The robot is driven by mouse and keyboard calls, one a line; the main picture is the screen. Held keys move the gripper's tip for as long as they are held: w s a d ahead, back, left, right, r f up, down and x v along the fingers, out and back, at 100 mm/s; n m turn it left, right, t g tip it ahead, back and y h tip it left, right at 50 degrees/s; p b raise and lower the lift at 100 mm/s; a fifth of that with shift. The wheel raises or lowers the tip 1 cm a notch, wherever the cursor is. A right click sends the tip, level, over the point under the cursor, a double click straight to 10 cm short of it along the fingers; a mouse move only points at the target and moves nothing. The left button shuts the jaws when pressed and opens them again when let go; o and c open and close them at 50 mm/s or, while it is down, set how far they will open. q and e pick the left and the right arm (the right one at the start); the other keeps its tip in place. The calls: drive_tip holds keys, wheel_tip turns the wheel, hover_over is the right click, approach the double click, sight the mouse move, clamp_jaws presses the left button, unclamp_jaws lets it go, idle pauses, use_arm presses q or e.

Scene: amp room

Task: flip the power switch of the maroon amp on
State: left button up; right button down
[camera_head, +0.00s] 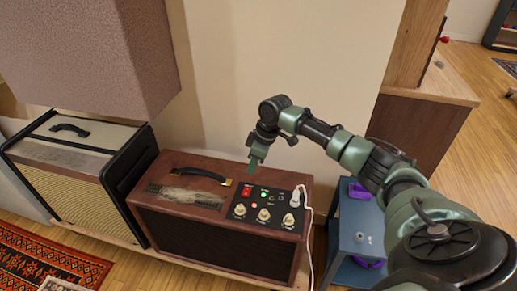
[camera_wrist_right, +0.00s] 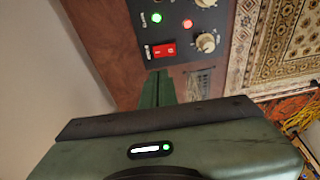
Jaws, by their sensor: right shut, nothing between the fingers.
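The maroon amp (camera_head: 165,222) is a brown-red box with a black handle and a black control panel on its top right. Its red rocker switch (camera_head: 247,191) sits at the panel's upper left; the switch also shows close up in the right wrist view (camera_wrist_right: 162,50). A green light and a red light glow on the panel near it. My right gripper (camera_head: 254,166) is shut and empty, with its fingertips just behind and above the switch. In the wrist view the closed fingers (camera_wrist_right: 158,82) point at the switch; I cannot tell whether they touch it. My left gripper is not in view.
A cream amp (camera_head: 88,133) stands to the left and a pink-brown box (camera_head: 100,55) above it. A white cable (camera_head: 308,225) plugs into the panel's right side. A blue stand (camera_head: 345,240) is to the right. The wall is close behind the amp.

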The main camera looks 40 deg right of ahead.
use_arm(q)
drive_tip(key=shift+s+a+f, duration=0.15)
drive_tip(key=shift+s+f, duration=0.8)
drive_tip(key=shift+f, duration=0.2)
use_arm(e)
drive_tip(key=v, duration=0.5)
drive_tip(key=shift+w+d+r, duration=0.2)
drive_tip(key=shift+d+r, duration=0.05)
drive_tip(key=shift+d, duration=0.1)
drive_tip(key=shift+f, duration=0.1)
